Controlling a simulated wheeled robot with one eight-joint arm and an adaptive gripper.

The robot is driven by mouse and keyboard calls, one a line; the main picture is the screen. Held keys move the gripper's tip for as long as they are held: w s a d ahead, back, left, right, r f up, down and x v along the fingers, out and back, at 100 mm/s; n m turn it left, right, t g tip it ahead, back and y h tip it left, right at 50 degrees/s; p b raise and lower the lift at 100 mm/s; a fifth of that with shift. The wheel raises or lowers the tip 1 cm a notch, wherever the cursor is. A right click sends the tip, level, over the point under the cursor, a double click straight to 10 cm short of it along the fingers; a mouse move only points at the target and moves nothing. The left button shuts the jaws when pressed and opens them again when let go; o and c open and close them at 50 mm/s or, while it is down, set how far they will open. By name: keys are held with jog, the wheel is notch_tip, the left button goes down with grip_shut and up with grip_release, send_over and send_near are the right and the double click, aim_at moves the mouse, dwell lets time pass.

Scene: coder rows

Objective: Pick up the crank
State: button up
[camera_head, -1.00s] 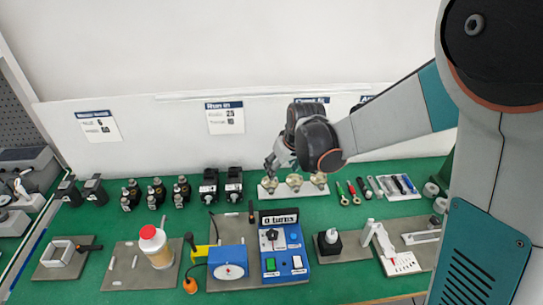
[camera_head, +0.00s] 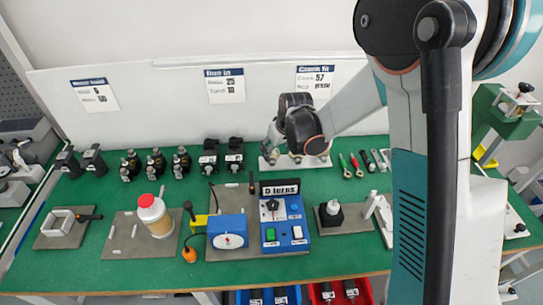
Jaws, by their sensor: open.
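My gripper (camera_head: 267,156) is in the camera_head view at the back of the green bench. It is open and points down at the left end of a white holder (camera_head: 268,165). Small brass-coloured pieces (camera_head: 322,158) stand on this holder, partly hidden by my wrist. They may be the cranks, but they are too small to tell. A "Crank fit" sign (camera_head: 317,80) hangs on the wall above. I cannot tell whether my fingers touch a piece.
Black devices (camera_head: 208,158) stand left of the holder; red and green handled tools (camera_head: 350,165) lie right of it. My arm covers the right side.

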aim_at(273, 155)
jog(key=b+x, duration=0.1)
jog(key=x, duration=0.1)
jog(key=b+x, duration=0.1)
jog(key=x, duration=0.1)
jog(key=shift+w+a+f, duration=0.25)
jog(key=shift+w, duration=0.2)
jog(key=c, duration=0.8)
jog(key=shift+o, duration=0.2)
jog(key=shift+r, duration=0.2)
